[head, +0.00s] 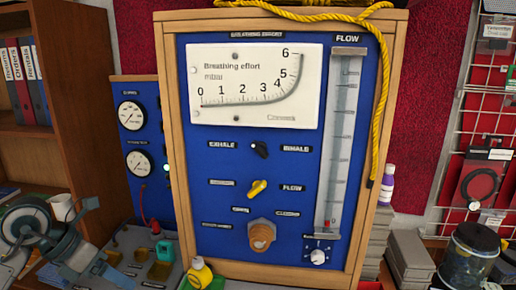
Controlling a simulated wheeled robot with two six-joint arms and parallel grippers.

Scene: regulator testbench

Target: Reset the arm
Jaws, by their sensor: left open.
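The test panel (200,150) is a blue board in a wooden frame, upright at the centre. It carries a breathing effort gauge (255,85) and a tall flow tube (341,130) with a red mark near its bottom. A black exhale/inhale knob (260,149), a yellow lever knob (257,188), a bronze knob (261,235) and a small dial (318,256) are on the panel. My left gripper (103,268) is at the lower left, open and apart from the panel. My right gripper is not in view.
A smaller blue panel with two round gauges (139,162) stands left of the main panel. A yellow bottle (199,273) and a grey tray (128,240) sit in front. A yellow rope (385,90) hangs at the right. A dark jar (468,257) stands lower right.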

